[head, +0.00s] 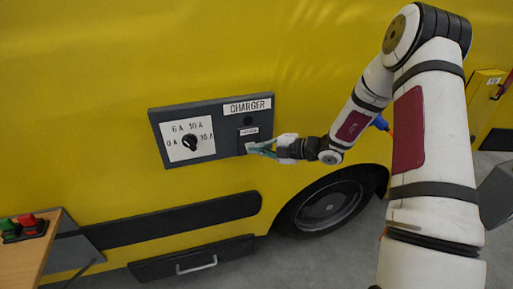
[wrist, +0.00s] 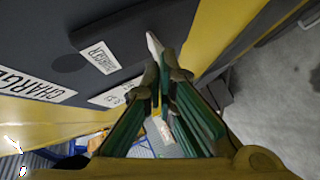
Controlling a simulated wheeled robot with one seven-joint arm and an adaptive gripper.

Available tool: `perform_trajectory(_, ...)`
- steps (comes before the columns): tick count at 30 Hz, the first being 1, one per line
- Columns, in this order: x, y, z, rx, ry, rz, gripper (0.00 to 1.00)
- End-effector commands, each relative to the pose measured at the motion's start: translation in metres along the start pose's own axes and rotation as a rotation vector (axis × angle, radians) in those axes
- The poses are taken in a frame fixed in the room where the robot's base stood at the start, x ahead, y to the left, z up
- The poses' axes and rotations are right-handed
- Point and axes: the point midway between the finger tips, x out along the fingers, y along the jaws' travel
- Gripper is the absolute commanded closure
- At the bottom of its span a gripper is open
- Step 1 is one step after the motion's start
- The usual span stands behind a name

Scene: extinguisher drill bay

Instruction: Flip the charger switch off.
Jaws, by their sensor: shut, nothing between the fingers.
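The charger panel (head: 222,110) is a dark box on the yellow vehicle side, with a large CHARGER label (head: 247,107). A smaller label (head: 249,131) sits at its lower right, and the switch area just below it is largely hidden by my gripper (head: 261,149). In the wrist view, a pale lever (wrist: 154,46), apparently the charger switch, stands out from the panel just beyond the fingertips of my gripper (wrist: 163,76). The fingers are shut and empty, very close to the lever; I cannot tell whether they touch it. The switch's position is unclear.
A rotary knob (head: 190,142) on a white amp scale sits at the panel's left. Below are a dark rub strip (head: 165,221), a drawer with a handle (head: 197,265) and a wheel (head: 330,205). A wooden table (head: 40,262) with red and green buttons stands lower left.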

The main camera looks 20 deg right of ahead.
Motion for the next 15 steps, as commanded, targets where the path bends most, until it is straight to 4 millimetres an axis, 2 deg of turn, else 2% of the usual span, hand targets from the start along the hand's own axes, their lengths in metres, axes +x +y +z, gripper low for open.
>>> perform_trajectory(6, -0.031, -0.007, -0.019, 0.000, 0.003, -0.001, 1.00)
perform_trajectory(8, -0.042, -0.011, -0.014, 0.000, -0.001, -0.001, 1.00)
perform_trajectory(15, -0.090, -0.022, -0.012, -0.002, 0.001, -0.001, 1.00)
